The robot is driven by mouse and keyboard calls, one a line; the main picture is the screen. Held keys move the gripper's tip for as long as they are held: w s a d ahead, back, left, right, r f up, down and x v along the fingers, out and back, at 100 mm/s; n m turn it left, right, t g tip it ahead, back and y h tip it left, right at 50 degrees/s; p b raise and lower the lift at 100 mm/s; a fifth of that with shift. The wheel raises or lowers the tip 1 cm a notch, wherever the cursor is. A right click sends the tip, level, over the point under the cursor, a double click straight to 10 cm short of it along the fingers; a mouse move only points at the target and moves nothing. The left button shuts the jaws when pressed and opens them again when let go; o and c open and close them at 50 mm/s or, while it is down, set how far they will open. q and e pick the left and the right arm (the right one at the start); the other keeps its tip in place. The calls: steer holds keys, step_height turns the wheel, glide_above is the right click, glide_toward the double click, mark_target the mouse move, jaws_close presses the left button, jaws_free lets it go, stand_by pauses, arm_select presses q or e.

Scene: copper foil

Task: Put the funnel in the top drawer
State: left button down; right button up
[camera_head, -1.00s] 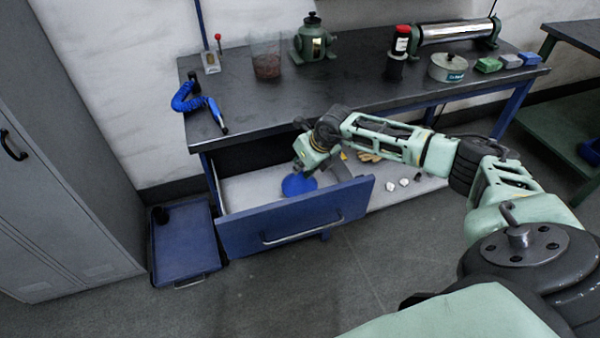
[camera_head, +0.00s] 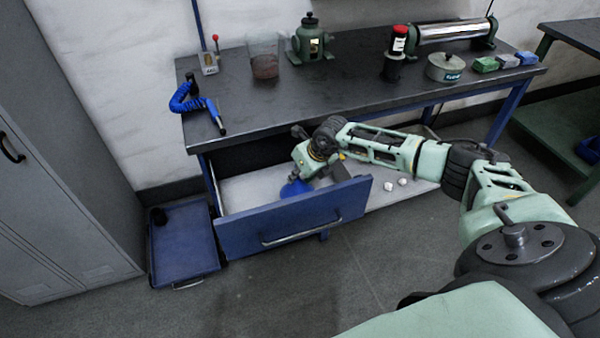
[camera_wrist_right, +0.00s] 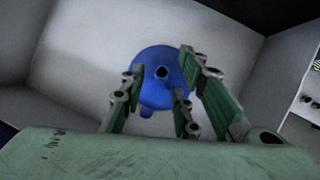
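The blue funnel (camera_head: 293,188) is inside the pulled-out top drawer (camera_head: 232,235), over its pale floor. In the right wrist view the funnel (camera_wrist_right: 150,92) shows as a round blue disc with a dark hole near its middle. My right gripper (camera_head: 300,176) reaches down into the drawer, just above the funnel, and partly hides it. In the wrist view its two fingers (camera_wrist_right: 160,72) stand apart with the hole in the gap, and neither seems to press on it. My left gripper is not in view.
The black workbench (camera_head: 290,100) above holds a blue coiled hose (camera_head: 190,100), a beaker (camera_head: 264,60), a green device (camera_head: 309,42) and a tin (camera_head: 445,68). A blue tray (camera_head: 185,245) lies on the floor left of the drawer. A grey cabinet (camera_head: 60,170) stands at far left.

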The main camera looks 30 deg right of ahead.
steer(key=v, duration=1.2)
steer(key=shift+b, duration=0.3)
